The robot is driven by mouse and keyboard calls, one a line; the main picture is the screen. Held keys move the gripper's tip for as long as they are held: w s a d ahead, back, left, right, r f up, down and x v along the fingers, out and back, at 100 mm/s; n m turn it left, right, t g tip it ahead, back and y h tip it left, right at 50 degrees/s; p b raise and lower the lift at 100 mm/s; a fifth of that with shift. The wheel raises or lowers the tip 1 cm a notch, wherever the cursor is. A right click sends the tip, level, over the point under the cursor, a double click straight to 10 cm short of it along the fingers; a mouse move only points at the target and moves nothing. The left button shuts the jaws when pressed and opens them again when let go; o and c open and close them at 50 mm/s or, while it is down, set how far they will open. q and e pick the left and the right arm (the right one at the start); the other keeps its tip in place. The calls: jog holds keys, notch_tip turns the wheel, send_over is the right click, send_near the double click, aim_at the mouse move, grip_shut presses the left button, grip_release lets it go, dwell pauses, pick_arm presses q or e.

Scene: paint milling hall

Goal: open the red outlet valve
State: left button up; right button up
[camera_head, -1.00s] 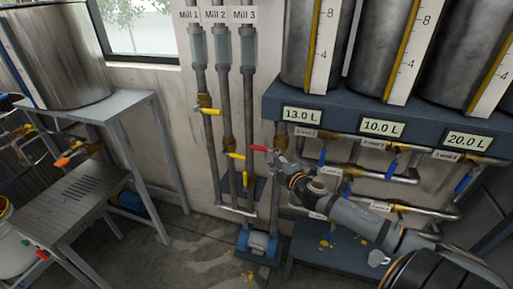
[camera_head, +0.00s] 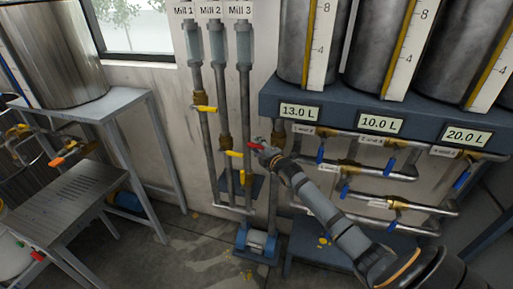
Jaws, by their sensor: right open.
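A red lever handle (camera_head: 256,147) points left from a brass valve body (camera_head: 279,134) on the pipework under the left tank, beside the 13.0 L display. My right gripper (camera_head: 268,154) is open and just right of and below the red handle. It overlaps the handle's right end in the picture; I cannot tell whether they touch. My right arm comes in from the lower right and hides part of the pipes behind. My left gripper is not in view.
Yellow-handled valves (camera_head: 206,108) sit on the mill pipes close by on the left. Blue-handled valves (camera_head: 391,165) and pipes lie right of the arm. A blue pump (camera_head: 257,241) stands on the floor.

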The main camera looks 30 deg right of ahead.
jog(key=shift+w+f, duration=0.1)
jog(key=shift+w, duration=0.3)
grip_shut()
